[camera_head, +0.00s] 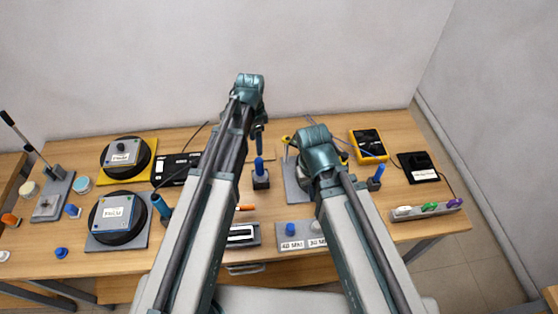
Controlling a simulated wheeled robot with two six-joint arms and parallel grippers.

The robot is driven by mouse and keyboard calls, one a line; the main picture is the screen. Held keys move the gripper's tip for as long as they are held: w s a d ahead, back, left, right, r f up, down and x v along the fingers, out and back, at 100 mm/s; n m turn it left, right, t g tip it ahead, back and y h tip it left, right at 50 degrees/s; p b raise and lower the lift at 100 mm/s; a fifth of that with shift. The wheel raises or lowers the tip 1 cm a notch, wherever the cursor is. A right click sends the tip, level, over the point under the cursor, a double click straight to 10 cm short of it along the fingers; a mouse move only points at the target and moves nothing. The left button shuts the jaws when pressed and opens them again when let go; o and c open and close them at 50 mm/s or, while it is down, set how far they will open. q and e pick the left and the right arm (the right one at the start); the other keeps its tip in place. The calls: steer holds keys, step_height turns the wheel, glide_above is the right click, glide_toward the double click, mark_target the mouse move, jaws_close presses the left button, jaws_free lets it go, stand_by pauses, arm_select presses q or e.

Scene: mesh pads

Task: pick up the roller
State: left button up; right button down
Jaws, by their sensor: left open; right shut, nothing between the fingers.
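I cannot tell for certain which thing is the roller. A blue-handled tool (260,178) stands upright on a small black base near the middle of the table. A similar blue-handled tool (375,183) stands to the right, beyond my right arm. My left gripper (259,148) is small and dark, just above the middle blue handle; it is open, and I cannot tell whether it touches the handle. My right gripper is hidden behind its own arm, above a grey plate (292,185) that is partly covered.
The wooden table (75,150) stands against a wall. Two round black discs (139,155) (103,232) sit at left, beside a lever press (52,195). A yellow meter (369,144), a black device (418,167) and a rack of coloured handles (427,210) are at right.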

mark_target(258, 159)
arm_select(q)
steer(key=shift+f+b, duration=4.4)
steer(key=shift+b, duration=0.05)
steer(key=f+b, duration=0.5)
steer(key=shift+s+d+f, duration=0.1)
steer(key=shift+s+d, duration=0.05)
steer(key=shift+d, duration=0.05)
jaws_close()
